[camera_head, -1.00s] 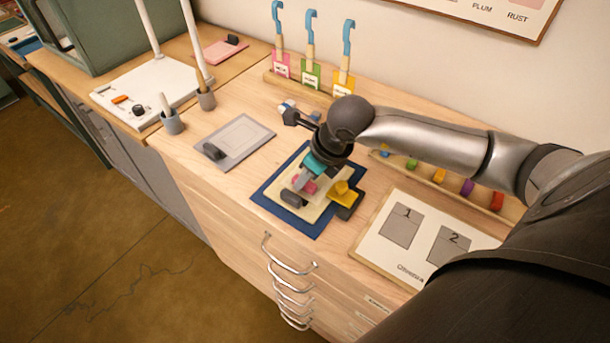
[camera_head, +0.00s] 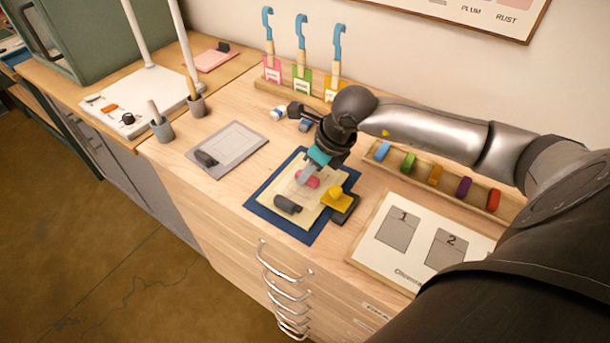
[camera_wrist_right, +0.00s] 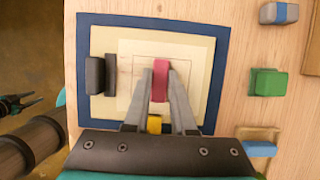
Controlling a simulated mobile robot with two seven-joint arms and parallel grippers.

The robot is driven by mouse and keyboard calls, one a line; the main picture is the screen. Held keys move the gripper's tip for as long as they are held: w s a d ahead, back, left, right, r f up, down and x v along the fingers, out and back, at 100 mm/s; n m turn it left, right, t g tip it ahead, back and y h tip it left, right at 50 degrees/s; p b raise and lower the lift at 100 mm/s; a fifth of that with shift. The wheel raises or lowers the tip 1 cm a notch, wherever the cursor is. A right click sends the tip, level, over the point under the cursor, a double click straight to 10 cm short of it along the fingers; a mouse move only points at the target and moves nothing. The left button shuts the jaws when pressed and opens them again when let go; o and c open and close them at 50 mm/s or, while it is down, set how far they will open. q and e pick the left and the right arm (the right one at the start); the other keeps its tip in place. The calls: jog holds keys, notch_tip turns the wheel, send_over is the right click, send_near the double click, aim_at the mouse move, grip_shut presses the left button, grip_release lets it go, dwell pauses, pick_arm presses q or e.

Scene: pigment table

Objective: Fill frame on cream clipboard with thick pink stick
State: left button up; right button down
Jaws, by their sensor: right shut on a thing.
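The cream clipboard (camera_head: 309,219) lies on a dark blue mat (camera_head: 262,208), with a dark clip (camera_head: 288,204) at its near left edge. In the right wrist view, a thin-lined frame (camera_wrist_right: 140,63) shows on the paper of the clipboard. My right gripper (camera_head: 304,178) is shut on the thick pink stick (camera_wrist_right: 161,75) over this frame. The pink stick also shows in the head view (camera_head: 311,182). I cannot tell whether its tip touches the paper. My fingers hide part of the frame, and no pink mark is clear.
A yellow object (camera_head: 337,197) sits on a dark pad at the clipboard's right. A rack (camera_head: 455,198) of coloured sticks lies behind. A board numbered 1 and 2 (camera_head: 418,262) is at the right, and a grey clipboard (camera_head: 229,150) at the left. Cups stand farther left.

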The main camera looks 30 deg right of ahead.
aim_at(294, 192)
jog(key=shift+w+d+f+b, duration=0.1)
jog(key=shift+w+d+b, duration=0.15)
jog(key=shift+d, duration=0.4)
jog(key=shift+w+d+b, duration=0.25)
jog(key=shift+d+b, duration=0.05)
jog(key=shift+d, duration=0.3)
jog(key=shift+w+d+f+b, duration=0.1)
jog(key=shift+w+d+b, duration=0.15)
jog(key=shift+d, duration=0.4)
jog(key=shift+r, duration=0.15)
jog(key=shift+a, duration=0.1)
